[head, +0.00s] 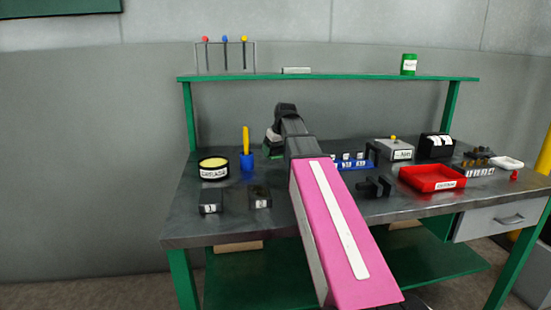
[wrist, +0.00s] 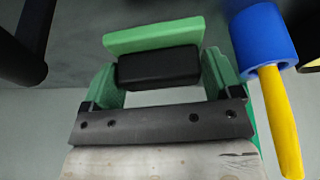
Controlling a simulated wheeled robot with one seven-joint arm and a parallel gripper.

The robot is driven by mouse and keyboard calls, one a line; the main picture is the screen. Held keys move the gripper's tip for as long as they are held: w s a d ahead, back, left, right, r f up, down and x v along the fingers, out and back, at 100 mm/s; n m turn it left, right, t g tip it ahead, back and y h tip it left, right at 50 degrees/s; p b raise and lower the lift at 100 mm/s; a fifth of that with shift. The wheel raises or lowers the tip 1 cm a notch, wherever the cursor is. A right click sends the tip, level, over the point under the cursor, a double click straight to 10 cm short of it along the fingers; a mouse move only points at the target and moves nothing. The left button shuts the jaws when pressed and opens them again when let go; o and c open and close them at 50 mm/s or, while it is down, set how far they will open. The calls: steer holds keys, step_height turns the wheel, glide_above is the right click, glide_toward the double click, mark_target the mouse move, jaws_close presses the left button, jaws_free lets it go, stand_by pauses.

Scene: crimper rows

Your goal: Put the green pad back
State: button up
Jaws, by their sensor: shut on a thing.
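The green pad (wrist: 155,35) is a flat green slab joined to a black block-shaped grip (wrist: 158,67), as the wrist view shows it. My gripper (wrist: 160,80) has its two green fingers closed on the ends of the black grip. In the head view my gripper (head: 272,138) is at the back of the bench, left of its middle, largely behind my arm. A bit of green at its lower end there is small and partly hidden. I cannot tell whether the pad touches the bench.
A blue cup (head: 248,163) with a yellow stick is just left of my gripper. A round yellow-topped tin (head: 213,167) and two small dark blocks are farther left. A red tray (head: 432,179) and a blue rack (head: 356,164) are right. A green shelf (head: 340,77) spans above.

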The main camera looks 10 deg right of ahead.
mark_target(276, 154)
steer(key=shift+f, duration=1.8)
steer(key=shift+f, duration=0.15)
steer(key=o, duration=0.7)
steer(key=v, duration=1.2)
